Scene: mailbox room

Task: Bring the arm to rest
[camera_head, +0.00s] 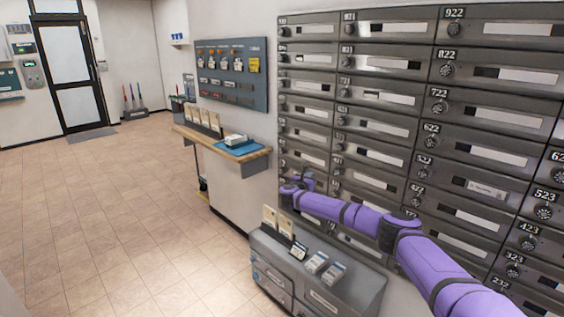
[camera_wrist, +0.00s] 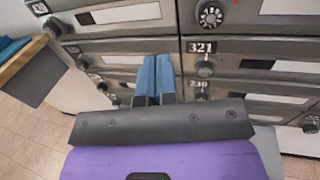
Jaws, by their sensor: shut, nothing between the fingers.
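My purple arm reaches in from the lower right in the head view, stretched out in front of the mailbox wall (camera_head: 385,95). My gripper (camera_head: 307,181) is at its far end, close to the lower left mailbox doors and small in that view. In the wrist view, the two blue fingers of my gripper (camera_wrist: 155,78) lie together with nothing between them. They point toward the grey mailbox doors near the door marked 321 (camera_wrist: 228,47). Whether the fingertips touch a door I cannot tell.
A grey cabinet (camera_head: 370,290) with cards and small devices on top stands below my arm. A wooden shelf (camera_head: 262,157) with a blue mat juts from the wall to the left. A key board (camera_head: 232,75) hangs above it. The tiled floor (camera_head: 95,215) at left is clear.

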